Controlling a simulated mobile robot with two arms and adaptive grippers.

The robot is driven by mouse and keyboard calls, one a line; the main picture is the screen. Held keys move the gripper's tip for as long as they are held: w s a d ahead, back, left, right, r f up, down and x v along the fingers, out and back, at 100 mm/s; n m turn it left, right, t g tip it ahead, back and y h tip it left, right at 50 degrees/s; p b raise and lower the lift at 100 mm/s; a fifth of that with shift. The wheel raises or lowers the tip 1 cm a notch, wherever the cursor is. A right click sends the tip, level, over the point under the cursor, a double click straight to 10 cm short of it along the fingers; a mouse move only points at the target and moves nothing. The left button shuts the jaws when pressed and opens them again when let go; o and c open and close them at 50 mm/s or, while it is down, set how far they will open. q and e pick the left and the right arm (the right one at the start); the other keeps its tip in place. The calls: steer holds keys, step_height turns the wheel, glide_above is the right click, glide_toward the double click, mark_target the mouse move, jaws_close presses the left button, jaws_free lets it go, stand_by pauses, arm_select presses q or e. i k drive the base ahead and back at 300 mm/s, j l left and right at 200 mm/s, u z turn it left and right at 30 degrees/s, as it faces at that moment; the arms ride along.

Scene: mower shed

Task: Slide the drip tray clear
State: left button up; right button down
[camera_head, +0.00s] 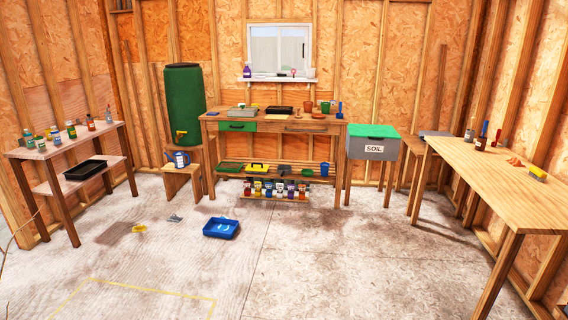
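A blue shallow tray (221,228) lies on the concrete floor left of the middle, with a lighter blue patch or object inside that I cannot make out. A black tray (86,169) sits on the lower shelf of the left table. Another small black tray (280,110) lies on the back workbench. I cannot tell which of these is the drip tray. Neither of my grippers is in view.
A yellow object (139,229) and a grey object (174,218) lie on the floor near the blue tray. The left table (60,151), back workbench (270,127), green barrel (185,103), soil bin (372,150) and right table (500,190) line the walls.

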mark_target(211, 228)
steer(key=i+j+u, duration=0.1)
steer(key=i+u, duration=0.25)
steer(key=i, duration=0.3)
steer(key=i+u, duration=0.35)
steer(key=i, duration=0.3)
steer(key=i+l+u, duration=0.35)
steer(key=i, duration=0.25)
